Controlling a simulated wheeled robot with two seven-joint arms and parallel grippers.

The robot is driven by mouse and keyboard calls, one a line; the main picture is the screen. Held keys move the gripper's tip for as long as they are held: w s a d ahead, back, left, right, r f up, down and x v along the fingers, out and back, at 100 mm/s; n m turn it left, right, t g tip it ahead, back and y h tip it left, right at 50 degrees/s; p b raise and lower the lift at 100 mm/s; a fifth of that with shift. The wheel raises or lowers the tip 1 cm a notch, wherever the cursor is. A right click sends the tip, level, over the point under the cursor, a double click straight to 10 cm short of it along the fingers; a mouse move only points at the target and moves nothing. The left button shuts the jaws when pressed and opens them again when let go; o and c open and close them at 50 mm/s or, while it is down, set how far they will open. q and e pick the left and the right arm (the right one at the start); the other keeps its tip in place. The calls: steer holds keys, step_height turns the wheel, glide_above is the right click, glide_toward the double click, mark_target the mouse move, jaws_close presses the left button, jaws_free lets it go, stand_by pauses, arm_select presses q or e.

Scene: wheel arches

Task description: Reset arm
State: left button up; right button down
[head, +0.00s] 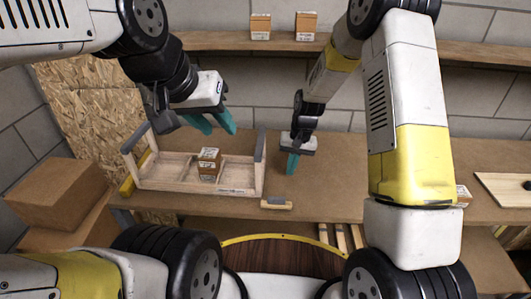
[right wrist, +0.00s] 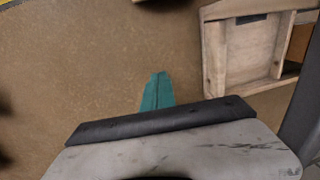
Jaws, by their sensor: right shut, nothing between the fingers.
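My left gripper (head: 214,121) has teal fingers, spread apart and empty, above the back of the wooden tray (head: 232,190). My right gripper (head: 291,165) points down over the table to the right of the tray. Its teal fingers are together with nothing between them, as the right wrist view also shows (right wrist: 158,91). The tray has raised end pieces with grey tops and dividers inside. Small brown boxes (head: 208,163) stand stacked in it. In the right wrist view a part of the tray (right wrist: 240,50) is at the upper right.
The brown table (head: 335,185) is clear around my right gripper. A small wooden block (head: 276,203) lies at its front edge. Two boxes (head: 260,27) stand on the shelf (head: 225,41) behind. Large cardboard boxes (head: 60,195) are at the left. A wooden board (head: 508,188) lies at the right.

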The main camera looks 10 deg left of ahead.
steer(key=s+d+r+t, duration=0.1)
steer(key=s+d+r, duration=0.2)
steer(key=r, duration=0.7)
steer(key=s+d+r+t, duration=0.2)
steer(key=s+d+r, duration=0.15)
steer(key=r, duration=0.65)
steer(key=s+d+r+t, duration=0.1)
steer(key=s+d+r, duration=0.2)
steer(key=s+r, duration=0.2)
steer(key=s+d+r+t, duration=0.2)
steer(key=s+r, duration=0.3)
steer(key=s, duration=0.7)
steer(key=shift+s+d+r, duration=0.15)
steer(key=shift+d+r, duration=0.1)
steer(key=shift+d, duration=0.3)
arm_select(q)
steer(key=shift+c, duration=0.2)
